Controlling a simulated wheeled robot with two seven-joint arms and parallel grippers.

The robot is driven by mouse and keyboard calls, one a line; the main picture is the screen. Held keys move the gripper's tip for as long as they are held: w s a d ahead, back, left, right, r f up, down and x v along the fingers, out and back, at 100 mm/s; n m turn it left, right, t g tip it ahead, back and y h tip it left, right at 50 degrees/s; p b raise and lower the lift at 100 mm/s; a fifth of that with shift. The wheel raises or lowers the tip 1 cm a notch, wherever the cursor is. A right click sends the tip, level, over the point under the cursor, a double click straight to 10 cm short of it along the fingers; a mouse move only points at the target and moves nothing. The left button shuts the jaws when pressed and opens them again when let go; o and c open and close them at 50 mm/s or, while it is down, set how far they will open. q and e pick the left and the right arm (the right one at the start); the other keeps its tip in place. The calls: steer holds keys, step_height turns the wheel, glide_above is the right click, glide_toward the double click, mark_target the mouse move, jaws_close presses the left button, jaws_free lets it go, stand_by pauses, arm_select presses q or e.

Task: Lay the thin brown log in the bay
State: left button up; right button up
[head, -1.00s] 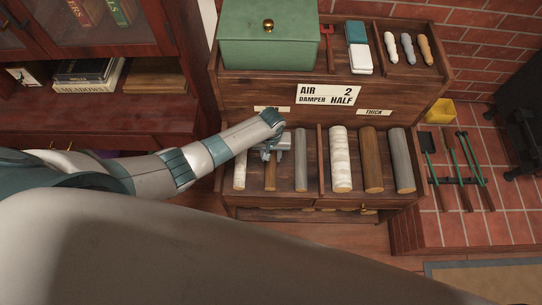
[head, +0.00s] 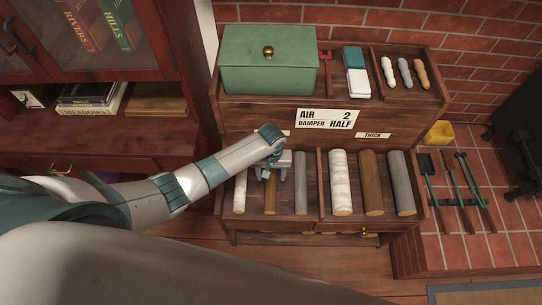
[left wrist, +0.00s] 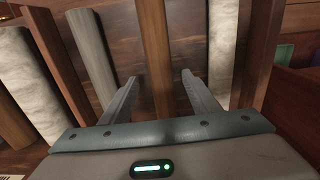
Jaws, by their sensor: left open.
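The thin brown log (head: 270,200) lies in the left compartment of the wooden rack, between a thin white birch log (head: 240,193) and a thin grey log (head: 301,185). My left gripper (head: 272,172) is over its upper part and hides some of it. In the left wrist view my open left gripper (left wrist: 158,82) has one finger on each side of the thin brown log (left wrist: 154,50), with gaps showing. The grey log (left wrist: 90,42) and the white log (left wrist: 222,40) lie outside the fingers. My right gripper is not in view.
A divider (head: 322,190) separates the thick logs (head: 372,185) on the right. A label board (head: 327,119) reads "AIR 2, DAMPER HALF". A green box (head: 268,70) stands on the top shelf. Fire tools (head: 460,190) lie on bricks at right.

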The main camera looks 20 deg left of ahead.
arm_select(q)
step_height(320, 180, up, 13)
steer(key=shift+r, duration=0.15)
stand_by(1.1)
